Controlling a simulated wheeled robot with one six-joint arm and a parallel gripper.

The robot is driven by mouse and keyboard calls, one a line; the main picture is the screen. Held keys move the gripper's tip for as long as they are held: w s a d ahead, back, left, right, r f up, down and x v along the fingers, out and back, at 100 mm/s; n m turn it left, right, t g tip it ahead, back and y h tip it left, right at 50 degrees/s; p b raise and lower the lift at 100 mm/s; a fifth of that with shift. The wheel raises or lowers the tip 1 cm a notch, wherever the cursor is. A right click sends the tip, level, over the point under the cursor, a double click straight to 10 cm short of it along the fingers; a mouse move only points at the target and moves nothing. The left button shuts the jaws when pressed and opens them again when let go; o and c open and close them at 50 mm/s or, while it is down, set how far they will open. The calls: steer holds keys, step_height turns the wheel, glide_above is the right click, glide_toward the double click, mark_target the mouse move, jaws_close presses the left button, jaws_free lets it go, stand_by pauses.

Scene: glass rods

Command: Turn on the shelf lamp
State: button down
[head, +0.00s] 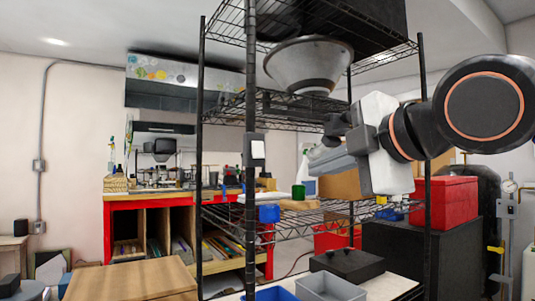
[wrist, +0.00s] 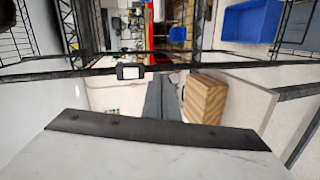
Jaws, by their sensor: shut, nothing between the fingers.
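A small dark box with a white face (head: 254,149), which looks like a switch, is fixed to the front post of the black wire shelf (head: 250,95). It also shows in the wrist view, where the white-faced box (wrist: 131,72) sits on the dark post. A grey cone-shaped shade (head: 308,64), probably the lamp, hangs under the top shelf; no glow shows on it. My gripper (head: 318,160) is shut and empty, to the right of the box in the head view and apart from it. Its dark fingers (wrist: 161,98) point toward the post in the wrist view.
The shelf's posts and wire decks stand close to my arm. A lower deck holds a green cup (head: 298,192) and a blue bin (head: 269,214). A red box (head: 445,200) is at the right. A wooden-topped cabinet (head: 130,280) stands at the lower left.

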mark_target(259, 157)
steer(key=r, duration=0.1)
steer(key=s+a+r+n+y, duration=0.1)
steer(key=r, duration=0.1)
steer(key=a+r+n, duration=0.1)
steer(key=r, duration=0.1)
steer(key=shift+s+a+y, duration=0.1)
steer(key=shift+s+y, duration=0.2)
steer(key=x, duration=1.4)
steer(key=shift+w+r, duration=0.1)
steer(key=shift+w, duration=0.15)
